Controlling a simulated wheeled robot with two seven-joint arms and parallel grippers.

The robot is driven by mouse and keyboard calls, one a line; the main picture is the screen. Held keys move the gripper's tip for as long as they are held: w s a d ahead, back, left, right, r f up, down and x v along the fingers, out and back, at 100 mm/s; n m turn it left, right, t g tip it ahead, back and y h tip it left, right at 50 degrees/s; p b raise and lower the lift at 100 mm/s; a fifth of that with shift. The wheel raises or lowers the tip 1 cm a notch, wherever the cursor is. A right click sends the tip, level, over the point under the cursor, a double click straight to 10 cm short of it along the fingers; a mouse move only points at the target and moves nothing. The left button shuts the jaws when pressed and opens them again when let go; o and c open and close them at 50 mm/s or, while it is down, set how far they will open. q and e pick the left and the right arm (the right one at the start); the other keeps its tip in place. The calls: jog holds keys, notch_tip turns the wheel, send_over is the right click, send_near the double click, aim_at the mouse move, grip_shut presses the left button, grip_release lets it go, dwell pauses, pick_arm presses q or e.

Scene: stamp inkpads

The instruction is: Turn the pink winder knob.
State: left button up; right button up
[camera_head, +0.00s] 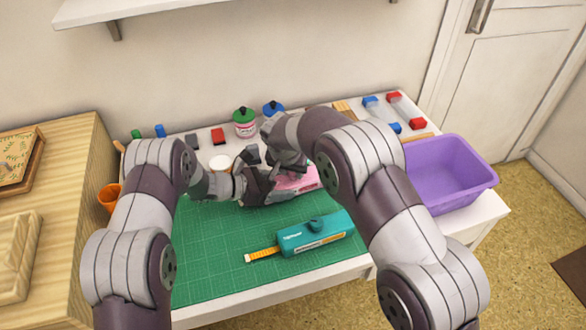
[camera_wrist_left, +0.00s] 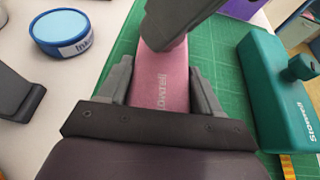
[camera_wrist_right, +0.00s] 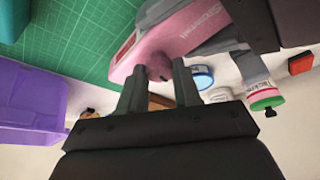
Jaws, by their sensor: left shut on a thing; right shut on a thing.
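The pink device (camera_head: 299,182) lies on the green cutting mat (camera_head: 215,245), partly hidden behind my arms. My left gripper (camera_wrist_left: 163,92) is shut on the pink body (camera_wrist_left: 172,75), with one finger along each side. My right gripper (camera_wrist_right: 159,88) has its fingertips at the end of the pink device (camera_wrist_right: 172,40), shut around the small knob there. A dark spot (camera_wrist_right: 160,72) shows between the right fingers. The knob is mostly hidden, so its turn cannot be told. My right gripper also covers the far end of the pink body in the left wrist view.
A teal device (camera_head: 315,233) with a top knob and yellow tape (camera_head: 262,255) lies at the mat's front. A purple bin (camera_head: 447,175) stands at the right. Ink bottles (camera_head: 244,122) and small blocks line the back. A round blue inkpad (camera_wrist_left: 70,38) is beside the mat.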

jog(key=shift+a+m+g+h, duration=0.15)
jog(key=shift+m+h, duration=0.25)
jog(key=shift+m, duration=0.75)
jog(key=shift+m+g+h, duration=0.25)
jog(key=shift+m+h, duration=0.15)
jog(key=shift+m, duration=0.75)
jog(key=o, duration=1.1)
jog(key=shift+c, duration=0.2)
